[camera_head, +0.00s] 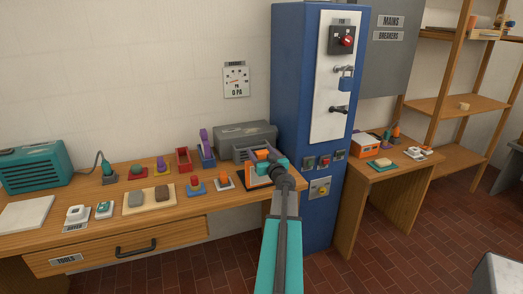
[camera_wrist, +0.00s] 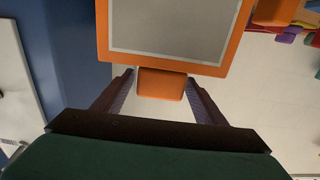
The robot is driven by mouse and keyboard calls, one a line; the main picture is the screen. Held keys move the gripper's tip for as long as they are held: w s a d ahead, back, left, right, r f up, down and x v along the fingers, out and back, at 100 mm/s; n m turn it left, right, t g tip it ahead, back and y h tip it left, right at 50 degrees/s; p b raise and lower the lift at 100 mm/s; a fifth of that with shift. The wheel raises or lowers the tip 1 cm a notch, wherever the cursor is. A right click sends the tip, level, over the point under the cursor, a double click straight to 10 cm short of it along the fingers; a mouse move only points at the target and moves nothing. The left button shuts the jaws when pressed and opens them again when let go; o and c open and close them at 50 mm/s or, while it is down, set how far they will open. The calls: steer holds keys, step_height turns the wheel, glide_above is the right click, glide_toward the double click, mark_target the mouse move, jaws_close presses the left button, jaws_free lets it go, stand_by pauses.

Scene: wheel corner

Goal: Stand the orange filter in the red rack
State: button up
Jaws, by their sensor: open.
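The orange filter (camera_wrist: 240,45) has an orange frame around a grey panel. It fills the top middle of the wrist view, with an orange tab (camera_wrist: 161,84) on its near edge. My gripper (camera_wrist: 159,92) is open, its two fingers on either side of the tab with a visible gap each side. In the head view the filter (camera_head: 254,180) is at the bench's right end, partly hidden by my arm. The red rack (camera_head: 183,160) stands at the back of the bench, left of the filter, and looks empty.
A blue rack (camera_head: 206,155) with a purple piece stands right of the red rack. A grey toolbox (camera_head: 243,138) is behind the filter, and a blue cabinet (camera_head: 295,80) rises on the right. Several small colored items and a tan board (camera_head: 149,199) occupy the bench.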

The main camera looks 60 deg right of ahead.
steer(key=v, duration=0.9)
steer(key=shift+s+a, duration=0.15)
stand_by(0.5)
